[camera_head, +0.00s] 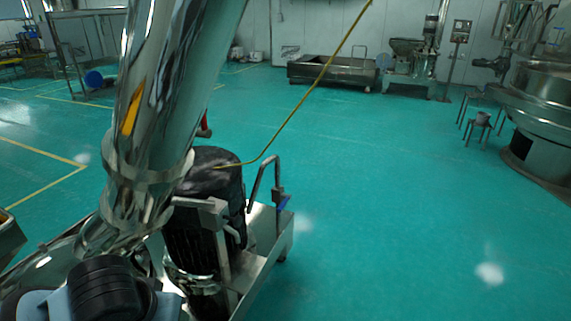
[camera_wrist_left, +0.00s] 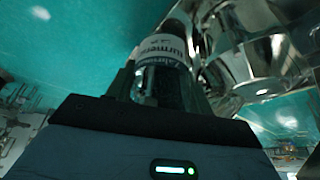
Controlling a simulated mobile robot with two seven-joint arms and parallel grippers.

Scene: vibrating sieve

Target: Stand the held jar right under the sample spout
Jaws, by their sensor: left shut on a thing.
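In the left wrist view my left gripper (camera_wrist_left: 163,82) is shut on a jar (camera_wrist_left: 160,50) with a white printed label and a dark top. The jar's lower part is hidden by the gripper body. Shiny curved steel parts (camera_wrist_left: 245,75) stand close to the right of the jar; I cannot tell whether they touch it. I cannot make out the sample spout for sure in either view. In the head view a blue and black part of my arm shows at the bottom left, but the jar and both grippers are not visible.
A large slanted steel pipe (camera_head: 165,110) and a dark motor (camera_head: 205,205) on a steel cart (camera_head: 265,250) fill the left and centre of the head view. A yellow cable (camera_head: 300,105) crosses above. A round steel machine (camera_head: 540,105) stands at right. Green floor (camera_head: 400,200) is clear between.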

